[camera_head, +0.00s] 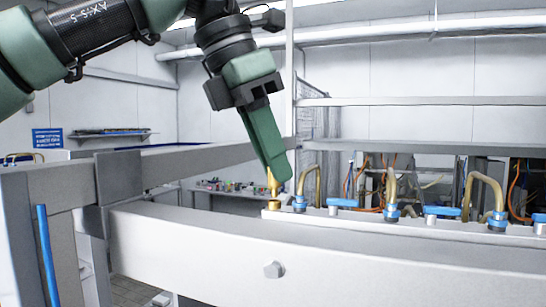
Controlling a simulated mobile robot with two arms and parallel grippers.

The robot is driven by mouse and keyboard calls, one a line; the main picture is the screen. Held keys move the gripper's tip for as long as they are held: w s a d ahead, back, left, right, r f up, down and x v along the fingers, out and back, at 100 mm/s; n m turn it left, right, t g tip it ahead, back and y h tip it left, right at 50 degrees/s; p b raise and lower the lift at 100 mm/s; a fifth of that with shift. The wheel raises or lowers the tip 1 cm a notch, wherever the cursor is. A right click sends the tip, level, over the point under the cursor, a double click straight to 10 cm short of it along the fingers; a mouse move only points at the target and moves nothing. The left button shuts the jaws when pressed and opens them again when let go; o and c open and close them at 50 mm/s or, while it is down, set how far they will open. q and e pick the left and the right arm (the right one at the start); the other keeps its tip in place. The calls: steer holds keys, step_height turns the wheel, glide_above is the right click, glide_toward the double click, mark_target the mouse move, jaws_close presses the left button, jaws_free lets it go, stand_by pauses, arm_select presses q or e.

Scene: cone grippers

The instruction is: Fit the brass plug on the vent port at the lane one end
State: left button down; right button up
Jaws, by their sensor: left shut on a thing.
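My left gripper (277,172) comes down from above, its green fingers tilted and shut on the brass plug (271,184). Only a slim part of the plug shows at the fingertips; the rest is hidden by the fingers. Right below it, a short brass fitting, which looks like the vent port (273,205), stands at the left end of the white manifold rail (350,219). The plug is above the port and roughly in line with it. I cannot tell whether they touch. My right gripper is not in view.
Blue valves, such as one blue handle (343,203), and bent tan hoses (309,180) stand along the rail to the right, close to the gripper. A grey beam (190,166) runs at the left. A broad white beam (330,258) with a bolt lies in front.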

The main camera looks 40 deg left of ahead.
arm_select(q)
steer(key=shift+f+b, duration=0.5)
steer(key=shift+f, duration=0.25)
stand_by(0.5)
steer(key=c, duration=1.3)
jaws_free()
steer(key=o, duration=0.3)
steer(key=shift+r, duration=0.1)
